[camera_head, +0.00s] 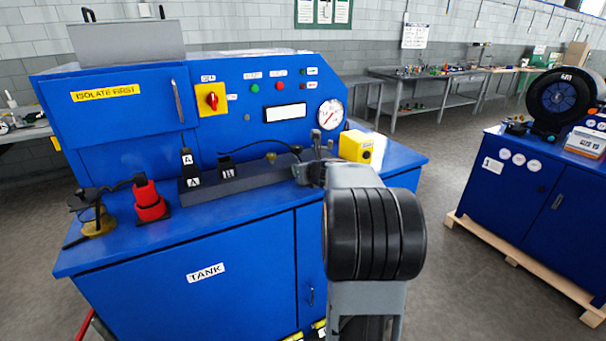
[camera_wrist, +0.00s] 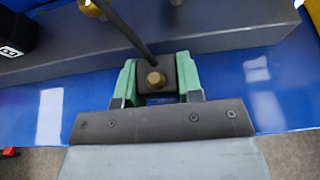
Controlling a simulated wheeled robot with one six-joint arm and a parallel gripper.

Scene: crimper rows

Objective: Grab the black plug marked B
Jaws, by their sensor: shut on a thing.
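My gripper (camera_wrist: 157,82) has green fingertips and is shut on a dark block-shaped plug (camera_wrist: 143,72) with a brass hex end. A dark cable runs up and left from it in the wrist view. In the head view my gripper (camera_head: 312,172) is at the right end of the grey rail (camera_head: 250,183). No letter shows on the held plug. A black block marked B (camera_head: 228,171) stands on the rail, left of my gripper; a labelled black block (camera_wrist: 14,38) shows at the wrist view's left edge. A black block marked A (camera_head: 190,170) stands further left.
A red plug-like part (camera_head: 150,204) and a brass-based stand (camera_head: 98,222) are on the left of the blue bench top. A yellow box (camera_head: 358,147) stands close to my gripper's right. The blue panel with a gauge (camera_head: 330,113) rises behind the rail.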

